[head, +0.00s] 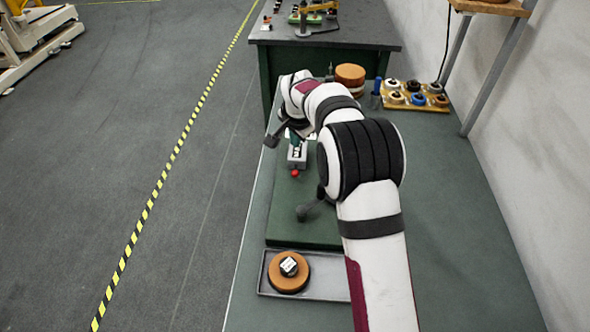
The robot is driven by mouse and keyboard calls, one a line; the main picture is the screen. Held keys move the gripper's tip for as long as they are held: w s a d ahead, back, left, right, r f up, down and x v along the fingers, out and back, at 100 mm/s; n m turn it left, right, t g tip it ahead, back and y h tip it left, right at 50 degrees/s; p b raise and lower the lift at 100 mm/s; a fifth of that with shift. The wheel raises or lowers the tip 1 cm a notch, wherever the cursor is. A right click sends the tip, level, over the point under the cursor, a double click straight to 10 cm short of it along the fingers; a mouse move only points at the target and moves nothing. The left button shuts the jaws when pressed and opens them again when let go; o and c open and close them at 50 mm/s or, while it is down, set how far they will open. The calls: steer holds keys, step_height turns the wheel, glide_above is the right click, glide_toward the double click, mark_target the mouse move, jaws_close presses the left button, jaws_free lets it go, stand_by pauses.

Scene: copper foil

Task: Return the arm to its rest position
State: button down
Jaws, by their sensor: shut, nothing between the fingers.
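My arm reaches from the bottom right up over the green bench and bends down at its far end. My gripper (275,139) shows small and dark at the left end of the wrist, above the bench's left side. It is shut and empty; its fingertips are hard to make out. No separate mark of a rest position shows.
A grey tray (328,287) at the front holds a copper-coloured roll (290,279) with a small labelled block on it. A grey device (297,156) with a red knob stands near the gripper. A wooden rack (427,106) with several spools and a brown roll (350,74) stand behind.

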steer(key=s+d+r+g, duration=0.1)
steer(key=s+d+r, duration=0.3)
steer(key=s, duration=0.4)
steer(key=s+d+r+g, duration=0.1)
steer(key=s+d+r, duration=0.35)
steer(key=s, duration=0.35)
steer(key=s+d+n+g, duration=0.1)
steer(key=s, duration=1.3)
steer(key=s+d+f+n+g+y, duration=0.1)
steer(key=s+d+g, duration=0.1)
steer(key=s, duration=1.2)
steer(key=shift+s+d+f, duration=0.15)
steer(key=shift+s+f, duration=0.1)
steer(key=shift+s, duration=0.1)
